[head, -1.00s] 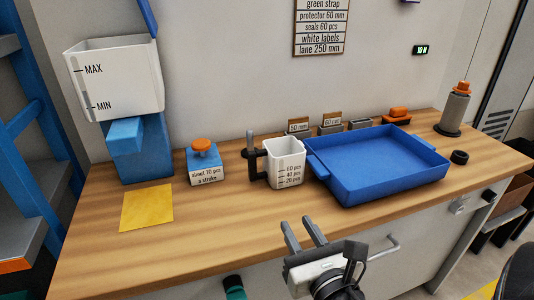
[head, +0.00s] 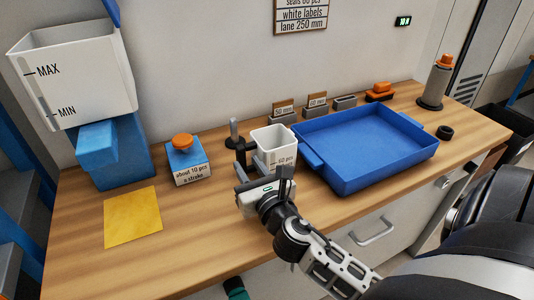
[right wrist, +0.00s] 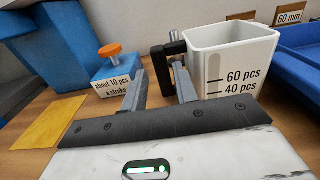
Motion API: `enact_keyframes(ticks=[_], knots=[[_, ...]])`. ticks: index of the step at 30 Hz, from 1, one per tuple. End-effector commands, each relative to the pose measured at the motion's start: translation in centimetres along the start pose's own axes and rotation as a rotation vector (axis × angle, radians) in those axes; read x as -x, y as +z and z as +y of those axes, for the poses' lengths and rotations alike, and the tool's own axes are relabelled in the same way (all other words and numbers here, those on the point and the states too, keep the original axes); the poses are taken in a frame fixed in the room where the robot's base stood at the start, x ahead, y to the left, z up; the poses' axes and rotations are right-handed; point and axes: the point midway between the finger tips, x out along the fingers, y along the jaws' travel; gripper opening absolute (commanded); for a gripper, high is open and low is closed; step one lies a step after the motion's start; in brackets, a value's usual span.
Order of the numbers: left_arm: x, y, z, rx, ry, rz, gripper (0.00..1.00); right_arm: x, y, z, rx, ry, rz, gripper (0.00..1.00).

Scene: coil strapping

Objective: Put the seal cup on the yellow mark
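The seal cup (head: 274,143) is white with markings in pcs and a black handle (head: 238,145) on its left. It stands upright on the wooden bench; it also shows in the right wrist view (right wrist: 232,60). The yellow mark (head: 132,217) is a flat square on the bench to the left; its edge shows in the right wrist view (right wrist: 50,122). My right gripper (head: 252,172) is just in front of the cup. In the right wrist view its fingers (right wrist: 160,80) are apart, with the handle beyond them near the right finger. My left gripper is out of view.
A blue dispenser box (head: 187,160) with an orange knob stands between the mark and the cup. A blue tray (head: 370,170) is close on the cup's right. A white bin (head: 75,80) on a blue stand is behind the mark. The bench before the dispenser box is clear.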

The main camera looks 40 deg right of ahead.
Motion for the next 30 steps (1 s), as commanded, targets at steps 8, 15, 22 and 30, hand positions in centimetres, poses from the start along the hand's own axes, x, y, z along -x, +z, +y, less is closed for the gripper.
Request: enact_keyframes(ticks=[8, 15, 22, 30], knots=[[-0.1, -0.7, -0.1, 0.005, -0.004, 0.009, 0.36, -3.5, -0.4, -0.1, -0.001, -0.003, -0.001, 0.29], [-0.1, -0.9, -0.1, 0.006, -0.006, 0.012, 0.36, -5.3, -0.5, -0.1, -0.001, 0.0, 0.001, 0.29], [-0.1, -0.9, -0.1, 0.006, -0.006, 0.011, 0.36, -5.3, -0.5, -0.1, 0.0, 0.0, 0.001, 0.15], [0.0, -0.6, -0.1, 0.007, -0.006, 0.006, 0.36, -5.2, -0.5, -0.1, 0.0, 0.0, 0.0, 0.0]])
